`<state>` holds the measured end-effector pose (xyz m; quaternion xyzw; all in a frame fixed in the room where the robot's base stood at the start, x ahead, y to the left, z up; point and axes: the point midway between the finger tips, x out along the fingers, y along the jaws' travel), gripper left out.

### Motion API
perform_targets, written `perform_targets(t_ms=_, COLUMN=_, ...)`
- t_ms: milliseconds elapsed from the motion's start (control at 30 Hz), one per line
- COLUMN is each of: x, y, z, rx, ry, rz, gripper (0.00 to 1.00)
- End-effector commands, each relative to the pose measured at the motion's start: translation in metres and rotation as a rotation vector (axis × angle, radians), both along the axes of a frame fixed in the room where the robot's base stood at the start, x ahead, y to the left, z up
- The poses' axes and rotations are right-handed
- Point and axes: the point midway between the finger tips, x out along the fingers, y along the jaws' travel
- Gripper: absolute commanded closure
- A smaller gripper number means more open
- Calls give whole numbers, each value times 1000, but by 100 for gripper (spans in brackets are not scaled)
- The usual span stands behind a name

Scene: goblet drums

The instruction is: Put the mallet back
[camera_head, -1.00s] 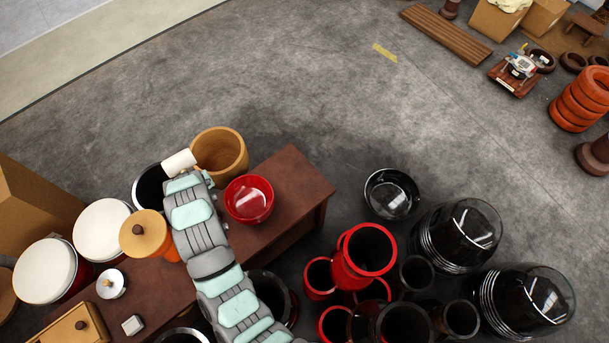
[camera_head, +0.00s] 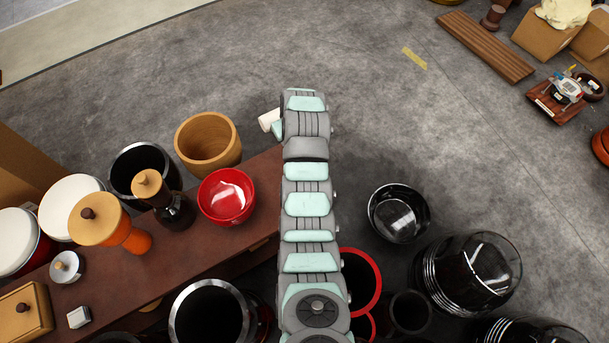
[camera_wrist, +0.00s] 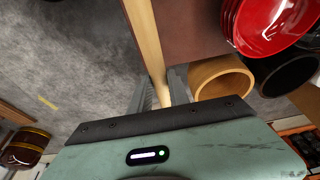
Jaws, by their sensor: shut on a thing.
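The mallet shows in the head view as a short white head (camera_head: 269,120) sticking out to the left of my arm's end. In the wrist view its pale wooden handle (camera_wrist: 146,40) runs up from between the fingers of my gripper (camera_wrist: 160,90), which is shut on it. In the head view my gripper is mostly hidden by my arm. The mallet is held beyond the far end of the dark red bench (camera_head: 262,170), to the right of an open wooden tub (camera_head: 208,145). The tub also shows right of the fingers in the wrist view (camera_wrist: 222,78).
On the bench are a red bowl (camera_head: 226,196), a dark mill (camera_head: 172,205), an orange wooden-topped jar (camera_head: 100,222) and a small white block (camera_head: 79,317). A black bowl (camera_head: 398,213) and clear-topped black drums (camera_head: 468,272) stand on the right.

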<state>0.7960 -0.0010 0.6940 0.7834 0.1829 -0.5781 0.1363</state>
Motion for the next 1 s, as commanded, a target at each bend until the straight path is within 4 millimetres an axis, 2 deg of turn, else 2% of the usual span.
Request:
perform_targets(t_ms=400, x=-1, y=0, z=-110, rx=-1, ry=4, rz=-1, gripper=100)
perform_targets(t_ms=500, x=-1, y=0, z=-130, rx=-1, ry=4, rz=-1, gripper=100)
perform_targets(t_ms=633, x=1, y=-1, z=-145, rx=-1, ry=-2, rz=-1, gripper=100)
perform_targets(t_ms=867, x=0, y=-1, z=-157, rx=-1, ry=0, rz=-1, gripper=100)
perform_targets(t_ms=1000, x=0, y=-1, z=-174, rx=-1, ry=1, rz=-1, gripper=100)
